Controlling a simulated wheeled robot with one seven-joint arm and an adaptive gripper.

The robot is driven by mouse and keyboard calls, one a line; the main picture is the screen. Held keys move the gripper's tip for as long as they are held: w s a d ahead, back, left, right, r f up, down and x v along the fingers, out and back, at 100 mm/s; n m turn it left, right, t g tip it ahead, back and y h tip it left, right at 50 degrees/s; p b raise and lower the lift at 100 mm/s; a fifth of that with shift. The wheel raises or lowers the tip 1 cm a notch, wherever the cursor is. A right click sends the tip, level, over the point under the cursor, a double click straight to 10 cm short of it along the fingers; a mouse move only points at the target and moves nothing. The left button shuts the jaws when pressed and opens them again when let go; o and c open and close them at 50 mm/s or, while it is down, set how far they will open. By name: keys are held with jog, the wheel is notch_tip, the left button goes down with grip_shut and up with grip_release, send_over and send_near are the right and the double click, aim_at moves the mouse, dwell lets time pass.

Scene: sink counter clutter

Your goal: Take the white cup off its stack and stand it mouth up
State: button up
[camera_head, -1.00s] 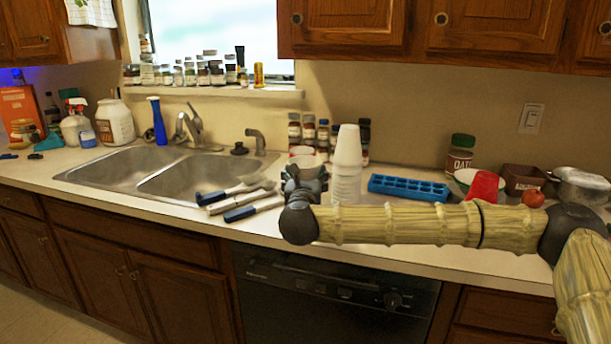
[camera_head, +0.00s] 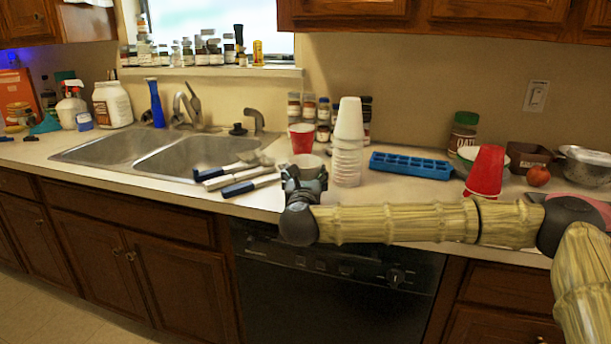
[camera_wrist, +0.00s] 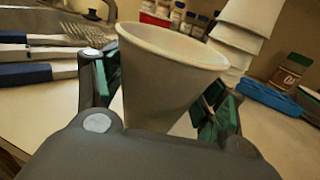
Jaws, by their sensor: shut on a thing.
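A white cup (camera_wrist: 168,85) is between the fingers of my gripper (camera_wrist: 160,80) in the wrist view. The gripper is shut on its side, and the cup's open mouth faces up, slightly tilted in that picture. In the head view the cup's rim (camera_head: 305,160) shows above my gripper (camera_head: 303,178), near the counter's front edge. Its base is hidden, so I cannot tell whether it touches the counter. A stack of white cups (camera_head: 348,150), mouth down, stands just right of the gripper. It also shows at the upper right of the wrist view (camera_wrist: 242,25).
A red cup (camera_head: 302,138) stands behind the held cup. Blue-handled utensils (camera_head: 240,178) lie left, beside the sink (camera_head: 195,155). A blue tray (camera_head: 410,165) and another red cup (camera_head: 486,172) are to the right. Spice jars (camera_head: 322,112) stand at the wall.

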jog(key=shift+f+b, duration=0.45)
jog(key=shift+f, duration=0.1)
dwell(0.7)
jog(key=o, duration=0.7)
jog(key=shift+o, duration=0.2)
jog(key=s, duration=1.2)
jog(key=shift+a, duration=0.3)
